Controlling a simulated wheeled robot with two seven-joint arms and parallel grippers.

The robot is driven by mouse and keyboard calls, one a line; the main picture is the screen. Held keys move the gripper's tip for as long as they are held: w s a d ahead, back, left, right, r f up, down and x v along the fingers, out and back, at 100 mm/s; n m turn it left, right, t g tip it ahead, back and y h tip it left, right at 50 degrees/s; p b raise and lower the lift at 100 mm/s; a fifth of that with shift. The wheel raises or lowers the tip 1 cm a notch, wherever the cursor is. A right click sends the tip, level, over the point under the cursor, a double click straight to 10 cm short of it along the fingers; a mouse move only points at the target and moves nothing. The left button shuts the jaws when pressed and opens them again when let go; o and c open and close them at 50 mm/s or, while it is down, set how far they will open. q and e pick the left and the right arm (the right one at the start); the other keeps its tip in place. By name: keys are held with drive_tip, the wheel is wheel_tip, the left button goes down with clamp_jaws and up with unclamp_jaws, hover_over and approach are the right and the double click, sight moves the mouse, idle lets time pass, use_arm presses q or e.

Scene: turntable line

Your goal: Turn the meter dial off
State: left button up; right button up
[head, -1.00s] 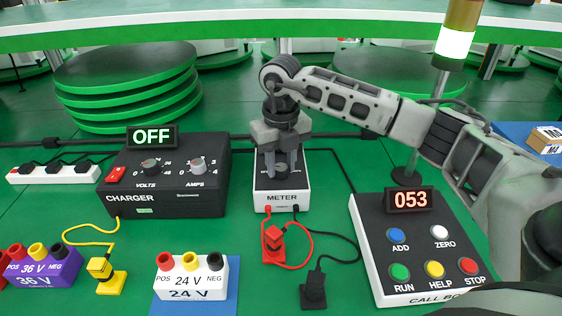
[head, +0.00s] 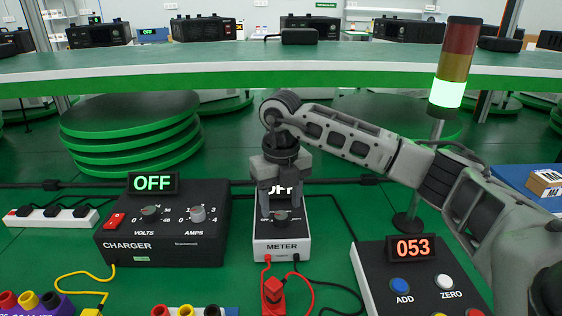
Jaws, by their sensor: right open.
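The meter (head: 281,247) is a white and black box in the middle of the green bench. Its dark round dial (head: 282,216) shows on the sloping top, and a small display above it, partly hidden by my gripper, reads OFF. My right gripper (head: 281,205) points down over the meter, open, with its two fingers apart on either side of the display and dial. It holds nothing, and I cannot tell exactly how far its tips are above the dial. My left gripper is not in view.
A black charger (head: 160,242) with an OFF display stands to the left. A red plug (head: 273,292) and cables lie in front of the meter. A signal tower (head: 449,90) rises behind.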

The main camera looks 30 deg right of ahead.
sight(281, 215)
wheel_tip(281, 215, up, 13)
drive_tip(key=p, duration=0.1)
idle(0.7)
